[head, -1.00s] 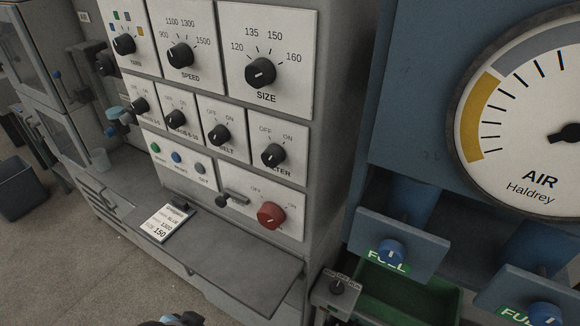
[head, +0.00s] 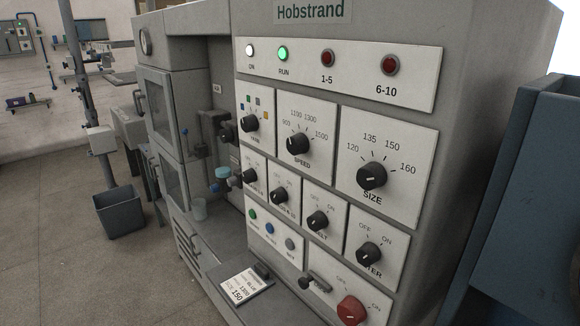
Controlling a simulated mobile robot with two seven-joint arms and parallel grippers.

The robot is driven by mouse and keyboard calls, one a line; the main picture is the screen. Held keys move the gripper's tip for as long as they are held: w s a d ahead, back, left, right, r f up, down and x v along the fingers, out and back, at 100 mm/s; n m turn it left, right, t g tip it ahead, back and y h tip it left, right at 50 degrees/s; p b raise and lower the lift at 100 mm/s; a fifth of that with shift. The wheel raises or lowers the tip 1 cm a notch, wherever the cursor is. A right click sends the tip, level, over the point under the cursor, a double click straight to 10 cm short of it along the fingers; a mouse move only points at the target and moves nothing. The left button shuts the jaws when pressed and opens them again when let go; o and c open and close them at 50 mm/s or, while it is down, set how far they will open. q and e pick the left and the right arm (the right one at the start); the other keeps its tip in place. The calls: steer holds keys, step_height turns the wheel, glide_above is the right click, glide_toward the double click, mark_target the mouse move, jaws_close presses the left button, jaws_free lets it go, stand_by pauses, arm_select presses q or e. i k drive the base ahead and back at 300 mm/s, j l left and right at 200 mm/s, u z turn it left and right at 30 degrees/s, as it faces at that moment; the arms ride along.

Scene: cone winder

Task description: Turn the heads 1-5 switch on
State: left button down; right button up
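The heads 1-5 switch (head: 249,176) is a small black knob, leftmost in the row of OFF/ON knobs on the grey Hobstrand machine; its label is partly hidden and its pointer is too small to read. The similar heads 6-10 knob (head: 279,195) is to its right. On the lamp panel above, the 1-5 lamp (head: 327,58) and the 6-10 lamp (head: 391,65) are dark red. The green RUN lamp (head: 282,54) and white ON lamp (head: 250,50) look lit. Neither of my grippers is in view.
The belt knob (head: 317,220), filter knob (head: 368,254) and a red knob (head: 351,310) are lower right. A settings card (head: 245,284) lies on the ledge below. A blue cabinet (head: 512,200) stands close on the right. A bin (head: 119,212) stands on the open floor left.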

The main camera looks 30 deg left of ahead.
mark_target(249, 176)
steer(key=u, duration=1.15)
steer(key=j+u, duration=0.15)
steer(key=k+l, duration=0.05)
